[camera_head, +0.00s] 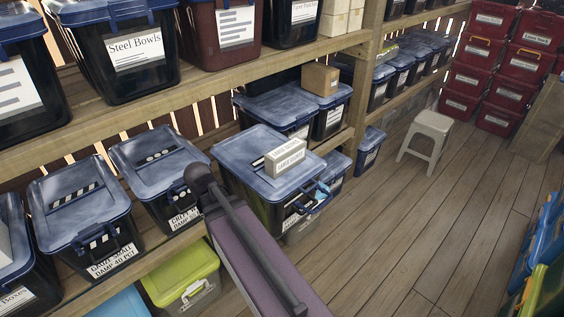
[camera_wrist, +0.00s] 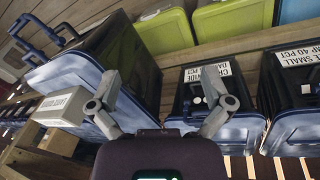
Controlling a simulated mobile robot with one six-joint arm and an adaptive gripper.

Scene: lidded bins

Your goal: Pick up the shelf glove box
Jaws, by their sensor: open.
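The glove box is a small white carton with printed labels (camera_head: 285,157). It lies on the blue lid of a dark storage bin (camera_head: 240,150) on the lower shelf. In the wrist view, which is turned over, the carton (camera_wrist: 62,107) shows at the left, outside the finger span and partly behind the left finger. My gripper (camera_wrist: 161,88) is open, with nothing between its fingers. The fingers are apart from the carton. In the head view my arm crosses in front of the bins, and the fingertips cannot be made out.
Lidded bins (camera_head: 78,205) stand left of the carton's bin, with a green-lidded bin (camera_head: 180,275) below. A brown box (camera_head: 320,79) sits on a lid behind. The upper shelf board (camera_head: 200,90) runs above.

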